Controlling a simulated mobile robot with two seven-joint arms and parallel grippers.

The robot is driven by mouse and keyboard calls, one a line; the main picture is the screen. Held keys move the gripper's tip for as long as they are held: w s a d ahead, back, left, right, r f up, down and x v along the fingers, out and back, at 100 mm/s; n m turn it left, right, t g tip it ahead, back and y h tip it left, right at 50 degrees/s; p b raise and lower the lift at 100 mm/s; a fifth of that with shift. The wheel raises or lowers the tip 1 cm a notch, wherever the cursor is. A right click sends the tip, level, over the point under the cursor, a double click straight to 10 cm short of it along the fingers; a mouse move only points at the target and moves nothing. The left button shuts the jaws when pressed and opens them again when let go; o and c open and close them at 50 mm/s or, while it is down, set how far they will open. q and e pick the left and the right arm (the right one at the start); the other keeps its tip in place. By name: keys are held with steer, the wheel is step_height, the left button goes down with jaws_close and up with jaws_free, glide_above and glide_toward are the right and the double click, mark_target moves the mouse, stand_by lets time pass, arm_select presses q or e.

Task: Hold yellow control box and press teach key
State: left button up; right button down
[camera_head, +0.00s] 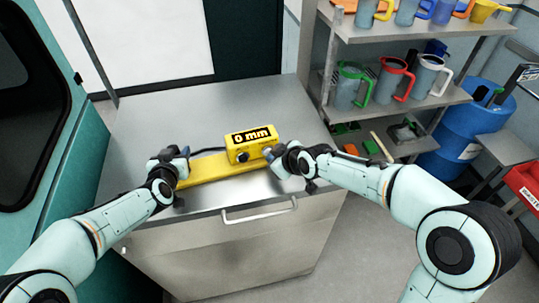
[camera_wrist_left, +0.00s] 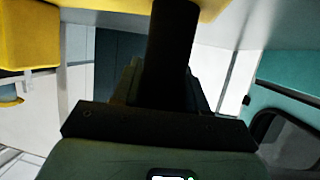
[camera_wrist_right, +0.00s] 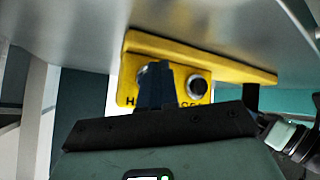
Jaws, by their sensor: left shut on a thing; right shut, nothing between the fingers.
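The yellow control box (camera_head: 238,157) lies on the metal cabinet top, its display reading "0 mm". Its flat yellow base (camera_head: 205,170) extends left to my left gripper (camera_head: 184,154), which is shut on that end. In the left wrist view, dark fingers (camera_wrist_left: 172,20) meet a yellow part (camera_wrist_left: 105,3). My right gripper (camera_head: 270,154) is shut and empty at the box's right front. In the right wrist view, its closed fingers (camera_wrist_right: 156,82) cover part of the yellow face, beside a round dark button (camera_wrist_right: 197,86). Lettering there is partly hidden; I cannot tell whether the fingertips touch a key.
The metal cabinet top (camera_head: 215,105) is clear behind the box. A black cable (camera_head: 208,150) runs from the box's left side. A shelf with several mugs (camera_head: 395,80) and a blue barrel (camera_head: 468,125) stand at the right. A teal machine (camera_head: 85,130) stands at the left.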

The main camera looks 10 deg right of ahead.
steer(key=shift+s, duration=1.05)
steer(key=shift+s+d, duration=0.15)
steer(key=shift+s, duration=1.1)
steer(key=shift+s+d, duration=0.1)
steer(key=shift+s, duration=1.15)
stand_by(0.4)
steer(key=s, duration=0.3)
steer(key=shift+d, duration=0.35)
